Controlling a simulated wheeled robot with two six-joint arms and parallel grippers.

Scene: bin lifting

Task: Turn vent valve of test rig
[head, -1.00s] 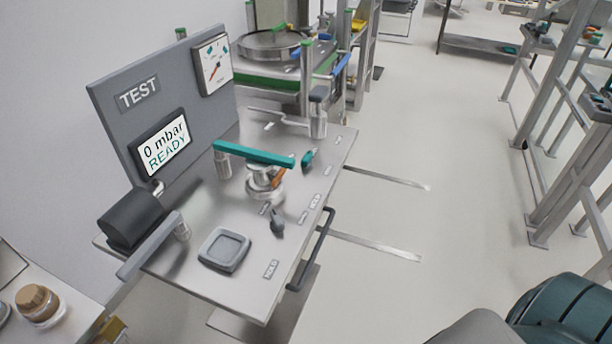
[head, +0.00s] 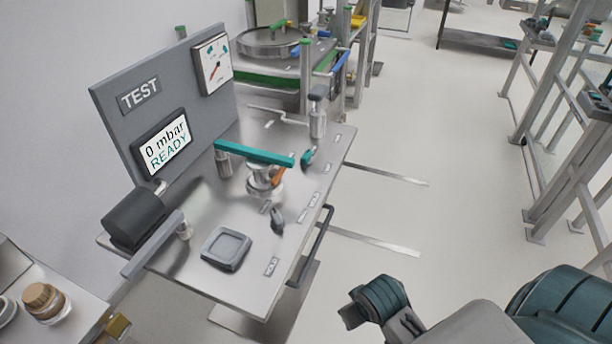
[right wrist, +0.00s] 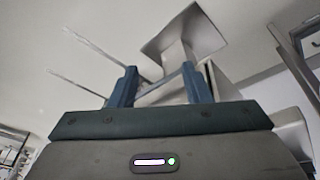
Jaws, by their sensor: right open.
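The test rig (head: 215,279) is a steel-topped bench with a grey TEST panel (head: 195,83); its screen (head: 165,143) reads "0 mbar READY". On the top are a small teal valve handle (head: 307,157) and a small dark valve handle (head: 277,219), with labels beside them too small to read surely. I cannot tell which is the vent valve. A long teal bar (head: 254,153) lies over a round metal fitting. My right gripper (right wrist: 160,72) is open and empty in the right wrist view, two blue fingers apart. In the head view, part of my right arm shows at lower right, off the bench. My left gripper is out of view.
A square grey tray (head: 226,250) and a grey lever bar (head: 152,245) sit at the bench front. A dark handrail (head: 312,248) runs along its right edge. Open floor (head: 420,225) lies right of it. Metal frames (head: 560,130) stand at far right.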

